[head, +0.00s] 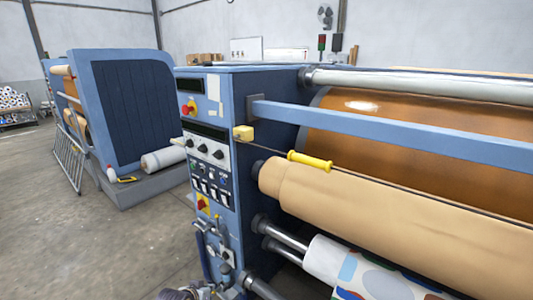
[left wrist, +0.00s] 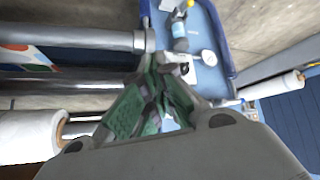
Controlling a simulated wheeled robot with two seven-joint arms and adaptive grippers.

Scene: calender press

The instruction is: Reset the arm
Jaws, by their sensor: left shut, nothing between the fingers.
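My left gripper (left wrist: 158,75) shows in the left wrist view with its green-padded fingers drawn together and nothing between them. In the head view only a small dark part of my left arm or gripper shows at the bottom edge, low in front of the press. The calender press (head: 212,140) stands in the middle, its control panel (head: 208,150) facing me with knobs and red-and-yellow switches. In the wrist view the fingertips point toward a blue machine part with a round white gauge (left wrist: 209,57); I cannot tell the gap. My right gripper is not in view.
A tan roller (head: 390,215) and a patterned roll (head: 350,268) fill the lower right. A yellow handle (head: 310,161) sits on a thin line above the tan roller. A blue crossbar (head: 390,130) spans the press. Concrete floor (head: 90,245) is clear at left.

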